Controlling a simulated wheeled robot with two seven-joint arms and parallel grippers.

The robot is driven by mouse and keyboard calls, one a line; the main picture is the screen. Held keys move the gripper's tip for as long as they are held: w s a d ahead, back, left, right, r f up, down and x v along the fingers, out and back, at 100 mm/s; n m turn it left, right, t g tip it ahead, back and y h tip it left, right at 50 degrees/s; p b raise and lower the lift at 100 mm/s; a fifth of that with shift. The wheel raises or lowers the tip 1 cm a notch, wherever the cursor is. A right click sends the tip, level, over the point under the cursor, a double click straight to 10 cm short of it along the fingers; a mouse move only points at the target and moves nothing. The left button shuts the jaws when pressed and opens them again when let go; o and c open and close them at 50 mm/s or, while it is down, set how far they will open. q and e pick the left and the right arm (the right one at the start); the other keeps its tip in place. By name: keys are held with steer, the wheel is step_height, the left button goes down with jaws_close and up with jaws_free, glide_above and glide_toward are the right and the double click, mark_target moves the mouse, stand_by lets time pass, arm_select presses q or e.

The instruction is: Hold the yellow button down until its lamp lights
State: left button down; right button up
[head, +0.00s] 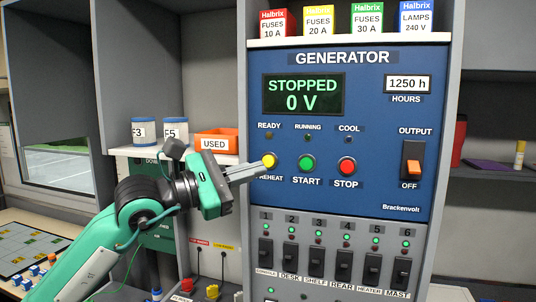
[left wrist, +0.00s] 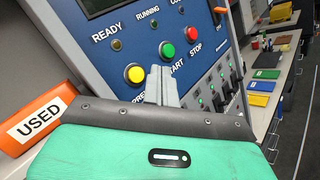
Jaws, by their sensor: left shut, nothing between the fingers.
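The yellow button (head: 269,160) is on the blue generator panel, above a partly hidden label ending in "REHEAT". It also shows in the left wrist view (left wrist: 134,73). The READY lamp (head: 269,136) above it looks dark amber, unlit; it also shows in the left wrist view (left wrist: 117,45). My left gripper (head: 258,170) is shut and empty, its fingertips at the button's lower left edge in the head view. In the left wrist view the fingers (left wrist: 161,80) appear just right of the button. I cannot tell whether they touch it. My right gripper is out of view.
The green START button (head: 307,163) and red STOP button (head: 347,166) sit close to the right. The display (head: 303,94) reads "STOPPED 0 V". Breaker switches (head: 318,253) line the panel below. An orange USED bin (head: 216,143) stands on the shelf behind my arm.

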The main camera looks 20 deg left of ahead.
mark_target(268, 161)
arm_select(q)
steer(key=shift+w, duration=1.4)
steer(key=shift+w, duration=0.1)
stand_by(0.9)
steer(key=shift+w+d+b, duration=0.1)
steer(key=shift+w+b, duration=0.25)
steer(key=shift+b, duration=0.05)
steer(key=shift+w, duration=0.35)
stand_by(4.8)
